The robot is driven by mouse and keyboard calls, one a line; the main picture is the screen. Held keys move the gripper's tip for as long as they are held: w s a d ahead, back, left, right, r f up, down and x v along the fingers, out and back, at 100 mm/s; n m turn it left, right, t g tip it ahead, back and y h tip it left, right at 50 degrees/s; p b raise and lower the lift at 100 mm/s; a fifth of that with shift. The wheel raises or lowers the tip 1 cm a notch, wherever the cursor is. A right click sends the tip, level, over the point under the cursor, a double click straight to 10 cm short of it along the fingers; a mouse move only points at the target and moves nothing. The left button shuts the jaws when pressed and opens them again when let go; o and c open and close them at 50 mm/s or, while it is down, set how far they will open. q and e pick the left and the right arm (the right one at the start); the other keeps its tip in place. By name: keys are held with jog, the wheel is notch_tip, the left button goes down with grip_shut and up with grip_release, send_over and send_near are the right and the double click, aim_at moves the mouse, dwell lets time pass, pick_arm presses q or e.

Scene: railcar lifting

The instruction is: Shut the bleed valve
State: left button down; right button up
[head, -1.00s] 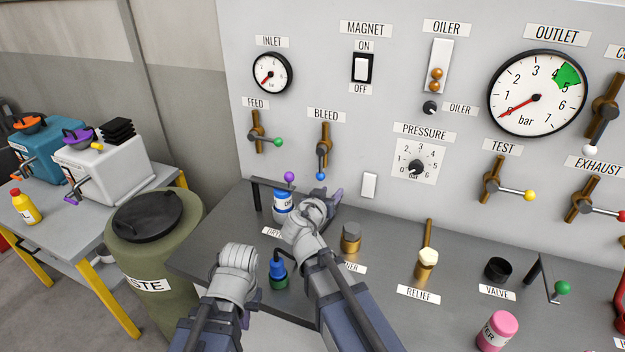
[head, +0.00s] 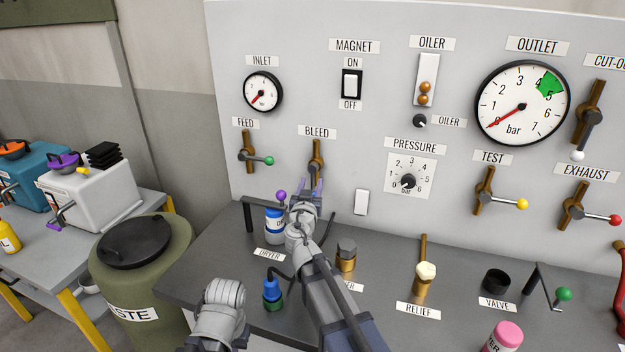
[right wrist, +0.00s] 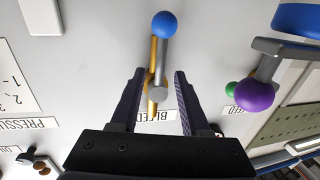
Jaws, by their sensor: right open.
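The bleed valve (head: 316,152) is a brass pipe on the grey panel under the BLEED label, with a grey lever hanging down along the pipe. The right wrist view shows it upside down, with the lever's blue knob (right wrist: 165,24) at the top and the pivot (right wrist: 158,94) between my fingers. My right gripper (head: 318,187) is open in front of the valve. In the right wrist view its fingers (right wrist: 160,74) stand on either side of the lever, with visible gaps. In the head view my gripper hides the blue knob. Only my left arm's wrist shows, low down; its fingers are out of sight.
The feed valve (head: 248,158) with a green knob is left of the bleed valve. A purple knob (head: 281,195) on a bracket is close to my right gripper; it also shows in the right wrist view (right wrist: 254,95). A dryer bottle (head: 274,228) stands below.

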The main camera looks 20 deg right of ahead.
aim_at(312, 179)
jog(key=x, duration=0.3)
jog(key=shift+w+d, duration=0.1)
jog(key=shift+w, duration=0.2)
grip_shut()
dwell(1.2)
